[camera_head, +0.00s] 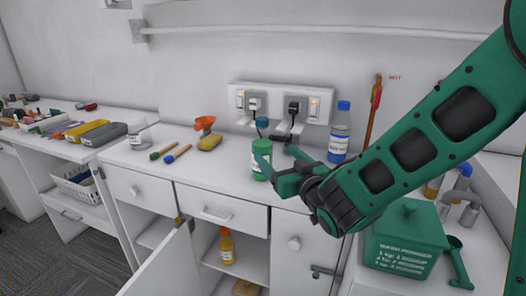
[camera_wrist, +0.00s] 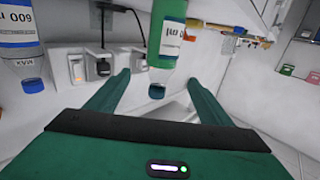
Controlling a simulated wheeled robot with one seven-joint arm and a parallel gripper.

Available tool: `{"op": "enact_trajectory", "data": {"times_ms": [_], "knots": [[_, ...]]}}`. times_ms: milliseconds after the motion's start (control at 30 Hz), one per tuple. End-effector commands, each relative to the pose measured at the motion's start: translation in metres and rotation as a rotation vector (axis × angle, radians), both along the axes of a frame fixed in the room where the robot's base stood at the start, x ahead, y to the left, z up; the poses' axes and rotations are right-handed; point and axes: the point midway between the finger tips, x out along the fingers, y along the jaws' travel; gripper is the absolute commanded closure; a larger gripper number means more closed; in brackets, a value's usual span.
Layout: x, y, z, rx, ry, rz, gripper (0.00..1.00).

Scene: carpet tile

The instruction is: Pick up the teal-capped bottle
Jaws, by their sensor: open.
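The teal-capped bottle (camera_head: 261,146) has a green body and a pale label. It stands upright on the white counter in the head view, with its dark teal cap on top. In the wrist view the bottle (camera_wrist: 166,42) appears upside down, its cap towards my gripper (camera_wrist: 158,79) and between the two fingers in the picture. My gripper (camera_head: 281,160) is open and empty. In the head view one finger overlaps the bottle's lower part; I cannot tell whether it touches.
A blue-capped bottle (camera_head: 340,133) stands right of my gripper, and also shows in the wrist view (camera_wrist: 20,42). Wall sockets (camera_head: 275,105) with plugs are behind. A yellow sponge-like item (camera_head: 209,142) and an orange funnel (camera_head: 205,123) lie left. A cabinet door hangs open below.

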Motion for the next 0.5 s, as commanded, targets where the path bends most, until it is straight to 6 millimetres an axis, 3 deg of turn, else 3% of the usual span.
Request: {"op": "enact_trajectory", "data": {"times_ms": [300, 500], "knots": [[0.039, 0.020, -0.001, 0.000, 0.000, 0.000, 0.26], [0.050, 0.024, -0.002, -0.001, 0.000, -0.001, 0.26]]}}
